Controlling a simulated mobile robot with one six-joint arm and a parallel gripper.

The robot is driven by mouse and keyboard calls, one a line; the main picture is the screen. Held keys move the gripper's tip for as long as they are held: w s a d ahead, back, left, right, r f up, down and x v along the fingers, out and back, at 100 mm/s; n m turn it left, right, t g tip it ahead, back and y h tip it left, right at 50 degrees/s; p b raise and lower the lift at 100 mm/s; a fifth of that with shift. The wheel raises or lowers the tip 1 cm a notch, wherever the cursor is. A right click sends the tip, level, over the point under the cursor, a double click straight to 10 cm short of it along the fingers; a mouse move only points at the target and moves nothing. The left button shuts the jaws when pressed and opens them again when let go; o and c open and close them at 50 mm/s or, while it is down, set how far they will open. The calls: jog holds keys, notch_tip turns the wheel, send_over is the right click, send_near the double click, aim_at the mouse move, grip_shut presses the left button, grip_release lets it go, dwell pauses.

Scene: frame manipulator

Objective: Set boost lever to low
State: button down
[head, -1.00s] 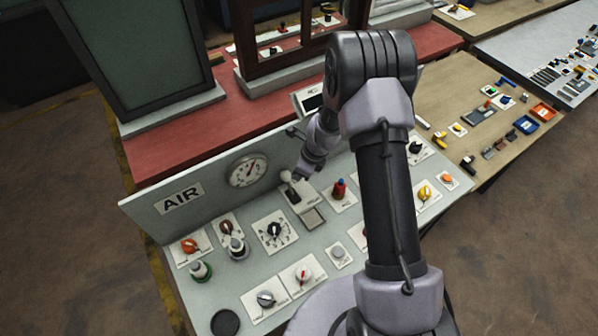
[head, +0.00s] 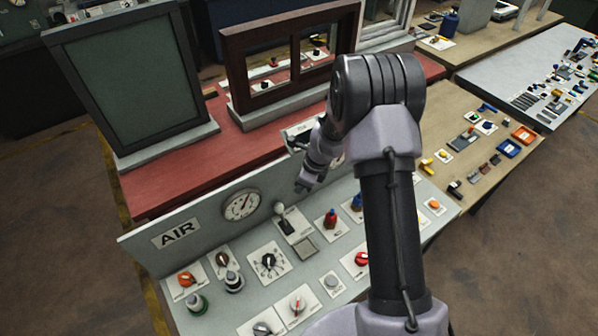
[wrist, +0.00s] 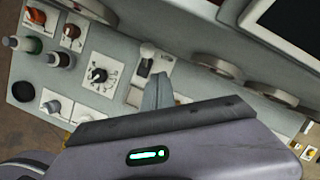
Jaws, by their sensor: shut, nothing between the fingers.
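A lever with a pale round knob (head: 280,208) stands on a light plate with a dark slot, right of the gauge on the grey AIR panel (head: 215,280). Its label is too small to read, so I cannot confirm that it is the boost lever. The knob is at the slot's far end, nearest the gauge wall. The lever also shows in the wrist view (wrist: 147,50), just beyond my fingers. My gripper (head: 300,188) is shut and empty, above and slightly right of the knob, apart from it in the head view; it also shows in the wrist view (wrist: 158,92).
A round gauge (head: 241,205) is on the upright wall behind the lever. A dial (head: 268,262) lies to the left and a red knob (head: 331,217) to the right. A dark wooden frame (head: 290,65) and a green screen (head: 125,80) stand behind on the red bench.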

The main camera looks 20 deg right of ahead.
jog(key=w+r, duration=0.1)
jog(key=r, duration=0.1)
jog(key=w+r, duration=0.1)
jog(key=shift+w+r, duration=0.15)
jog(key=shift+r, duration=0.25)
